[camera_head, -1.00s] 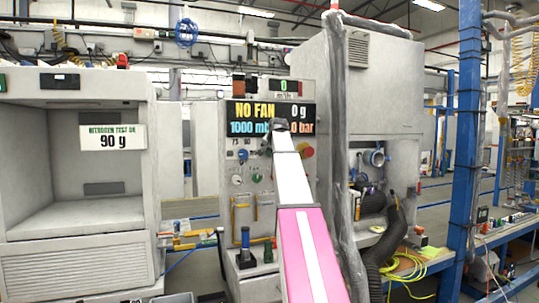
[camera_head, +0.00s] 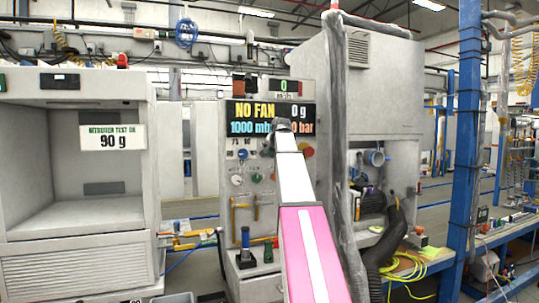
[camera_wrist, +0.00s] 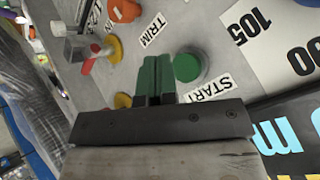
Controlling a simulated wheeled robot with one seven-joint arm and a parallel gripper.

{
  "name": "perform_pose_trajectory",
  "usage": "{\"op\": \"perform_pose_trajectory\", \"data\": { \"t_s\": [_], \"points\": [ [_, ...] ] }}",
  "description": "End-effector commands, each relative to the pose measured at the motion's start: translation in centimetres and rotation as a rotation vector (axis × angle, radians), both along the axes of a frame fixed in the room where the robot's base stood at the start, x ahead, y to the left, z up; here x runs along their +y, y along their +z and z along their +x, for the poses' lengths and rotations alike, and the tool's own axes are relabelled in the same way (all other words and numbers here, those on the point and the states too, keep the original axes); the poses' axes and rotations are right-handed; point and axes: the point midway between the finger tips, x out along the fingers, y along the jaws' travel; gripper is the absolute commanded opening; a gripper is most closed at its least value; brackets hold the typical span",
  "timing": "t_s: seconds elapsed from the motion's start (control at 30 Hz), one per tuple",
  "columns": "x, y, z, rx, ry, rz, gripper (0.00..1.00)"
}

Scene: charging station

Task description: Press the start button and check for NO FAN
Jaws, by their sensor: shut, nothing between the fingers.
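The control panel (camera_head: 228,150) stands in the middle of the head view. Its display (camera_head: 255,110) reads "NO FAN" in yellow, with "0 g", "1000 mb" and a partly covered "bar" reading. In the wrist view the round green start button (camera_wrist: 187,67) sits beside a label (camera_wrist: 209,88) reading "START". My gripper (camera_wrist: 155,62) is shut and empty, its dark green fingertips right next to the button at its left. I cannot tell whether they touch it or the panel. In the head view my arm covers part of the display and panel, and the fingertips are hidden.
An orange knob (camera_wrist: 122,10) and yellow-based switches are close to my gripper. A red button (camera_head: 307,150) is right of my arm. A wrapped vertical pipe (camera_head: 339,120) stands close on the right. An open cabinet (camera_head: 75,222) is at the left, its sign reading "90 g".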

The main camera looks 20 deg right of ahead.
Motion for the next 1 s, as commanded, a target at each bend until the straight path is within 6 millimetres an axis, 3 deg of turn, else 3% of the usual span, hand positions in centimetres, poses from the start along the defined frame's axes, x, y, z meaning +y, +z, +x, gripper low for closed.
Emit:
{"op": "perform_pose_trajectory", "data": {
  "t_s": [0.4, 1.0],
  "points": [
    [-0.1, -0.1, -3.4, 0.001, 0.000, 0.000, 0.00],
    [-0.1, 0.0, -3.3, 0.001, 0.000, 0.000, 0.00]
  ]
}}
